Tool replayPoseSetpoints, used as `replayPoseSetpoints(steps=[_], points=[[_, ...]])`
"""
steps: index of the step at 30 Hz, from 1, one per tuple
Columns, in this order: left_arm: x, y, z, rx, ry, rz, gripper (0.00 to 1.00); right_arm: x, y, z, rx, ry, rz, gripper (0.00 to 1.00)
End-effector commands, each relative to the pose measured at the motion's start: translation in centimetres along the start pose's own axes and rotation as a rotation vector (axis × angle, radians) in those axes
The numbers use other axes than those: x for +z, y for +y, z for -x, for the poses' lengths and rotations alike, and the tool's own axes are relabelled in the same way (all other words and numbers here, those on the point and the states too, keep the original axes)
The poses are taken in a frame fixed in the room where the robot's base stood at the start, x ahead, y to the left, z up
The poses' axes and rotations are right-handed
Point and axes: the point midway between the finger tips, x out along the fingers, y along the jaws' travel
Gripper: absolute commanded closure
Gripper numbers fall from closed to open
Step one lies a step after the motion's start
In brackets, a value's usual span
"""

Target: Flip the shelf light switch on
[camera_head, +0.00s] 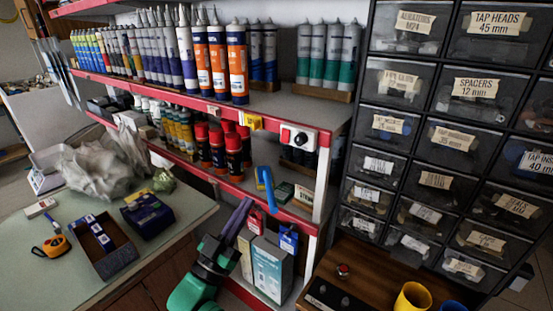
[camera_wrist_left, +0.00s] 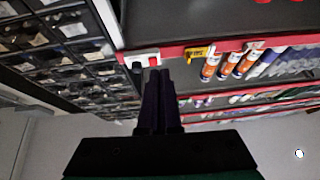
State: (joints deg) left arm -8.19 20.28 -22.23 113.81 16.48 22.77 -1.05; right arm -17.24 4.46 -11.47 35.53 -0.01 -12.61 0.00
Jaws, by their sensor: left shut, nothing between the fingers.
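The shelf light switch is a white box (camera_head: 298,137) with a dark round part and a red part, fixed to the red front edge of the middle shelf. It also shows in the left wrist view (camera_wrist_left: 141,59), at the shelf edge just past my fingertips. My left gripper (camera_head: 245,205) comes up from the bottom in the head view, with its dark fingers shut and empty. It is below and left of the switch, apart from it in the head view. In the left wrist view the fingertips (camera_wrist_left: 160,71) appear close to the box; contact cannot be told.
A yellow tag (camera_head: 250,122) sits on the shelf edge left of the switch. A blue object (camera_head: 264,180) hangs at the lower shelf. Labelled drawers (camera_head: 455,135) stand to the right. Cartridges (camera_head: 237,62) line the shelf above. A cluttered bench (camera_head: 190,205) is at left.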

Motion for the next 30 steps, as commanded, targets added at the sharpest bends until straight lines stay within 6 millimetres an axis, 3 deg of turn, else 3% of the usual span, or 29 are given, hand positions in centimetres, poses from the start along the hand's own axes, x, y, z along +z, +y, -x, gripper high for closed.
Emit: replayPoseSetpoints(steps=[3,5,17,30], points=[[-3.8,1.2,-0.8,0.031,0.108,0.019,1.0,0.0,0.0,-0.4,0.0,0.0,0.0,0.44],[-4.6,1.5,-1.0,0.037,0.128,0.023,1.0,0.0,0.0,-0.4,0.0,0.0,0.0,0.44],[-5.0,1.5,-1.9,0.036,0.135,0.022,1.0,0.0,0.1,0.0,0.002,0.0,0.001,0.44],[-6.4,1.8,-10.9,0.037,0.134,0.022,1.0,-0.3,0.3,2.8,0.004,0.0,0.001,0.44]])
